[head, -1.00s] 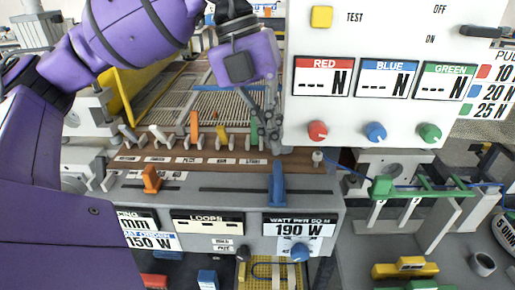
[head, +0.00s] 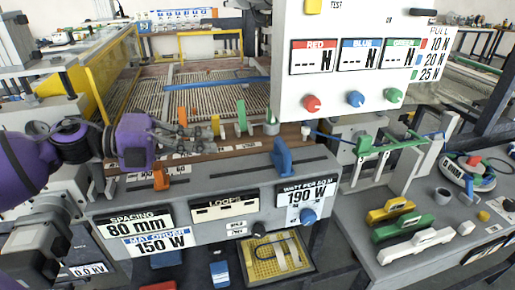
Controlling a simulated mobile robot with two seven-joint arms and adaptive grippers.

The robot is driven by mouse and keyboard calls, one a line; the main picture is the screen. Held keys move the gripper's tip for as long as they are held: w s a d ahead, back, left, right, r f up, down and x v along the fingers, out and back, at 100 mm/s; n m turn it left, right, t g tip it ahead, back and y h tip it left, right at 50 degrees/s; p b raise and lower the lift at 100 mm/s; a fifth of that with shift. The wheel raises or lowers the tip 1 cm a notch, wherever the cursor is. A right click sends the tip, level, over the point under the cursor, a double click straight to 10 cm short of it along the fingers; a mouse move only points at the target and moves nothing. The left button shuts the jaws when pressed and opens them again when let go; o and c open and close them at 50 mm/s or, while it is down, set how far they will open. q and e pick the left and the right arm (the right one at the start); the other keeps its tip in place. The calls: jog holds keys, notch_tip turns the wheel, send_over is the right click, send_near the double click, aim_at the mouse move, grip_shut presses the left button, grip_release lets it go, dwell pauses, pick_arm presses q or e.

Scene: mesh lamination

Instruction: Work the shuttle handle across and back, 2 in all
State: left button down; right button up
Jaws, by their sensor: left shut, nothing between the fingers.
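A blue handle (head: 282,157) stands upright at the right part of the slot in the grey front panel (head: 225,180). An orange handle (head: 160,178) sits in the slot at the left of the same panel. No label marks either one as the shuttle handle, so I cannot tell which it is. My left gripper (head: 205,138) is shut and empty, pointing right over the brown lever rail, close to the orange and yellow levers. It is apart from the blue handle. Its fingers partly hide the white levers. My right gripper is not in view.
An orange lever (head: 182,117) and a green lever (head: 241,117) stand on the rail. Behind lies the wire mesh bed with a blue bar (head: 215,83). A white display box (head: 350,90) blocks the right. A table (head: 380,262) with coloured blocks is at lower right.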

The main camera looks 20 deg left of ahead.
pick_arm(q)
jog(key=b, duration=0.3)
send_near(280, 145)
jog(key=x, duration=0.4)
jog(key=shift+x, duration=1.35)
